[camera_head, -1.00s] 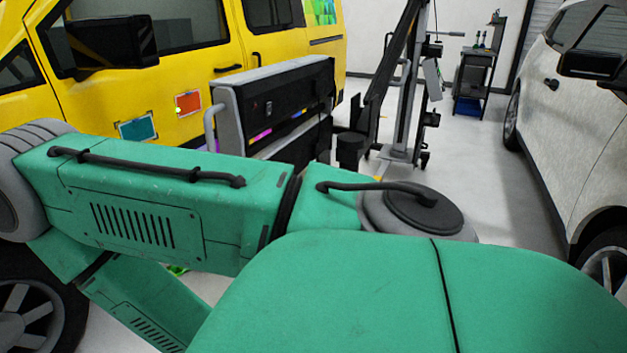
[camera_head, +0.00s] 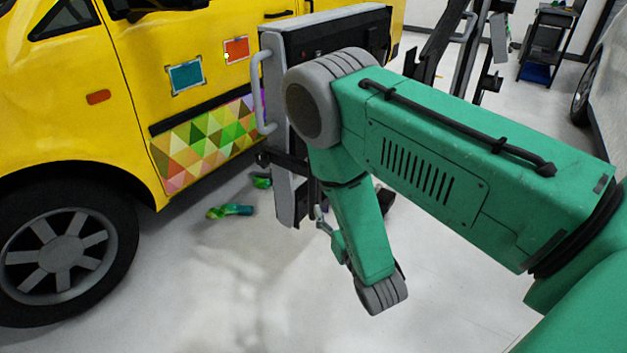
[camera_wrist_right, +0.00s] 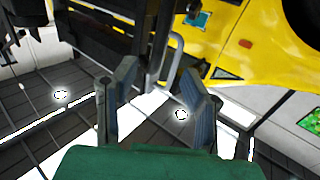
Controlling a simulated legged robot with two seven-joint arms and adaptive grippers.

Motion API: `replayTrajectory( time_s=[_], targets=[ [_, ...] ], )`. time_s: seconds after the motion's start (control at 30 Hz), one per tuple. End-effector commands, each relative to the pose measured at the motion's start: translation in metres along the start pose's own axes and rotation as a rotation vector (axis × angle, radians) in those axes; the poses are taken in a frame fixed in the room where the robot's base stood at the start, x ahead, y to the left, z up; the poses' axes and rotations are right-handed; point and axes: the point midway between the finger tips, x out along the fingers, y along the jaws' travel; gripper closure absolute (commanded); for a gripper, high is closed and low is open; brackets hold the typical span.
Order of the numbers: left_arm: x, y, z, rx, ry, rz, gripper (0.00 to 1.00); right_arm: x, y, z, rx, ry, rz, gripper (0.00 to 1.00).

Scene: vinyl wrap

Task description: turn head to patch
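A teal patch (camera_head: 185,77) with small corner marks is on the door of the yellow van (camera_head: 110,120) in the head view. An orange-red patch (camera_head: 236,50) is to its right and a little higher. The teal patch also shows in the right wrist view (camera_wrist_right: 198,19), near the top. My right gripper (camera_wrist_right: 158,100) is open and empty in that view, its two fingers well apart. In the head view my green right arm hangs to the right of the patches and its gripper is small and partly hidden. My left gripper is not in view.
A grey and black printer-like machine (camera_head: 335,32) with a handle stands by the van, close behind my right arm. A multicoloured triangle wrap (camera_head: 205,143) covers the lower door. Crumpled colourful scraps (camera_head: 230,211) lie on the floor. A dark cart (camera_head: 550,45) stands at the back.

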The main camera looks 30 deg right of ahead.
Motion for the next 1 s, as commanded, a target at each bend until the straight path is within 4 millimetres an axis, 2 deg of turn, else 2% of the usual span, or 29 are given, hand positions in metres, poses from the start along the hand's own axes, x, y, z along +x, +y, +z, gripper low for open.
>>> replayTrajectory(
  time_s=[0.3, 0.5, 0.7, 1.0],
  targets=[
    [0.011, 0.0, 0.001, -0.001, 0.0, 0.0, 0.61, 0.069, 0.003, 0.002, 0.003, 0.002, 0.0, 0.61],
    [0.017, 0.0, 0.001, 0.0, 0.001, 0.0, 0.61, 0.102, 0.003, 0.002, 0.002, 0.0, 0.0, 0.61],
    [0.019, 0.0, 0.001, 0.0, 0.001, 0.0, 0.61, 0.118, 0.002, 0.002, 0.001, -0.003, -0.001, 0.61],
    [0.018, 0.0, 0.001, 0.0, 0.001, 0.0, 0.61, 0.12, 0.003, 0.002, 0.002, -0.004, 0.0, 0.61]
  ],
)
